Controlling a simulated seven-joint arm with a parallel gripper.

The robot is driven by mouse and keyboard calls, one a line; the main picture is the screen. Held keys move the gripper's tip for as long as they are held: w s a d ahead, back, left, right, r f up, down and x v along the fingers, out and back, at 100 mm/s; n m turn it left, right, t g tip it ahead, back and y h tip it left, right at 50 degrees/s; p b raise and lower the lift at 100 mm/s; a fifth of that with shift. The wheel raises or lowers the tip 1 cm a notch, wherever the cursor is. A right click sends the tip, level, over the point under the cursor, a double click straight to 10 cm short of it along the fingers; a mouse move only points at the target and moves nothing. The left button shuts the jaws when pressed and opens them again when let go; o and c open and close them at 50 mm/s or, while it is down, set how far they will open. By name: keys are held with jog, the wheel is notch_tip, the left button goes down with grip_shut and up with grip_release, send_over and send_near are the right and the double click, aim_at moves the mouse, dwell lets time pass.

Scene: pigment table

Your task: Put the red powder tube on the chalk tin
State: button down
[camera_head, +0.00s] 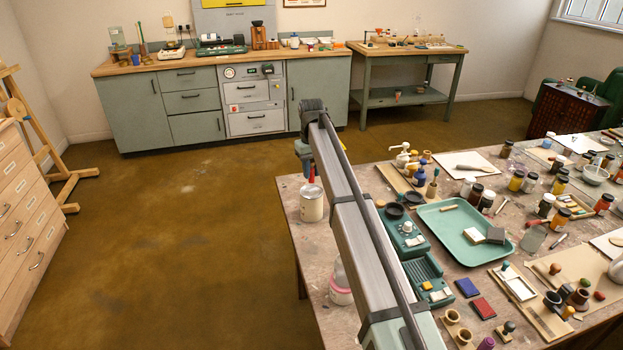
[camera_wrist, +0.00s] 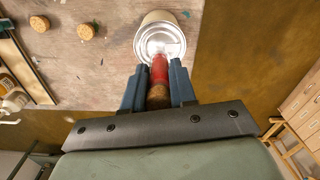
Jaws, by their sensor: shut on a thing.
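The red powder tube (camera_wrist: 159,70) is held between the two blue fingers of my gripper (camera_wrist: 159,88) in the wrist view, with a brown end nearest the palm. In the head view the red tube (camera_head: 312,174) shows below my gripper (camera_head: 304,157), partly hidden by it. The chalk tin (camera_head: 312,208) is a pale round can near the table's left edge; its silvery top (camera_wrist: 157,36) shows in the wrist view.
The worktable (camera_head: 290,212) edge lies close left of the tin. My arm hides some of the table's middle. A green tray (camera_head: 450,245) and green devices (camera_head: 405,232) stand to the right. Two round cork-coloured pieces (camera_wrist: 87,32) (camera_wrist: 39,23) lie left of the tin in the wrist view.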

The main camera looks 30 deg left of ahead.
aim_at(311, 178)
jog(key=shift+f, duration=1.6)
jog(key=shift+f, duration=0.15)
jog(key=c, duration=0.9)
grip_release()
notch_tip(311, 178, up, 12)
jog(key=shift+r, duration=0.15)
